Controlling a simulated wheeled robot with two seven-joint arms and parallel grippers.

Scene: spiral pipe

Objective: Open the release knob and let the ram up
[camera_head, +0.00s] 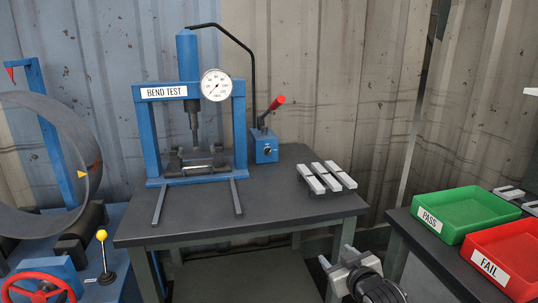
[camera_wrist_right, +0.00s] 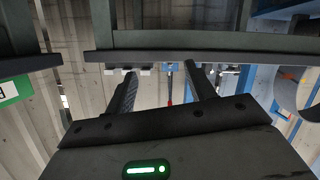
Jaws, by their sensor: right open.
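The blue press frame labelled BEND TEST (camera_head: 163,93) stands on the dark table in the head view. Its ram (camera_head: 194,128) points down over a small metal piece on rollers (camera_head: 200,163); I cannot tell whether they touch. The blue pump block (camera_head: 265,146) stands right of the frame, with a small dark release knob (camera_head: 267,150) on its front and a red-gripped lever (camera_head: 277,102) tilted up right. My right gripper (camera_head: 337,258) is open and empty, low in front of the table's right side, well away from the knob. Its fingers (camera_wrist_right: 160,73) show apart in the wrist view. My left gripper is out of view.
Several pale metal bars (camera_head: 327,178) lie on the table's right. A green PASS tray (camera_head: 465,212) and red FAIL tray (camera_head: 505,254) stand on another table. A large ring (camera_head: 88,150) and red handwheel (camera_head: 38,287) are at left. The table's front edge (camera_head: 240,231) lies above my gripper.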

